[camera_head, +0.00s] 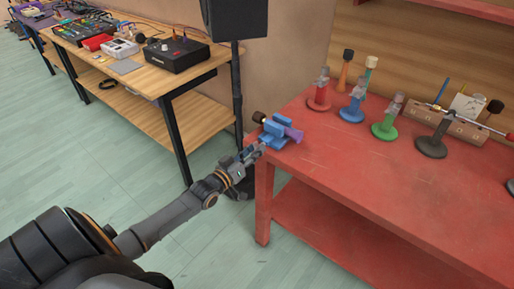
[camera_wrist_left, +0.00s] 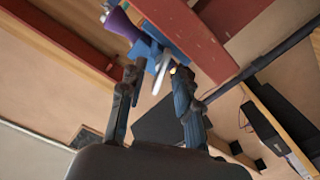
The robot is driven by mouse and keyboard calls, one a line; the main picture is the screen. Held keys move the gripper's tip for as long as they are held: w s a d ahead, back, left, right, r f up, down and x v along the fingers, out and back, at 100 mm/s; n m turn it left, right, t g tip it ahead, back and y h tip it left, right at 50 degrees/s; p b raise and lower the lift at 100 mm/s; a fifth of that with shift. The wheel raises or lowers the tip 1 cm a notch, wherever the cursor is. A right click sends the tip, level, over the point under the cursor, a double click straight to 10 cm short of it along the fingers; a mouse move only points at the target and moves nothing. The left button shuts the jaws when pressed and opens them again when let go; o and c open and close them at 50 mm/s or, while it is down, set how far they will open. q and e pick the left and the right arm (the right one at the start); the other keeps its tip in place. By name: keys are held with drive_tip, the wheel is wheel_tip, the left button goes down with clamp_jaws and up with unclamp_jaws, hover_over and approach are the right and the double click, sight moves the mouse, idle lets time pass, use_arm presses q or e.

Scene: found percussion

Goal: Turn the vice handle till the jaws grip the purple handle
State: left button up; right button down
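The blue vice (camera_head: 276,129) is at the near left corner of the red table. A purple handle (camera_head: 294,134) lies across its jaws, with a dark round head at the far left end. Its flared purple part also shows in the left wrist view (camera_wrist_left: 123,25). My left gripper (camera_head: 255,153) is at the table edge, just in front of the vice. In the left wrist view its fingers (camera_wrist_left: 154,73) are apart, with the pale vice handle bar (camera_wrist_left: 162,73) between them. I cannot tell whether they touch the bar. The jaw gap is too small to judge. My right gripper is out of view.
The red table (camera_head: 340,170) carries several coloured stands, including a red one (camera_head: 320,95) and a green one (camera_head: 386,127), behind the vice. A wooden block (camera_head: 468,130) is further right. A black speaker stand (camera_head: 237,95) rises left of the vice. The table's front is clear.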

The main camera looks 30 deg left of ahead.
use_arm(q)
drive_tip(key=shift+w+d, duration=0.1)
drive_tip(key=shift+w, duration=0.8)
clamp_jaws()
drive_tip(key=shift+m, duration=0.5)
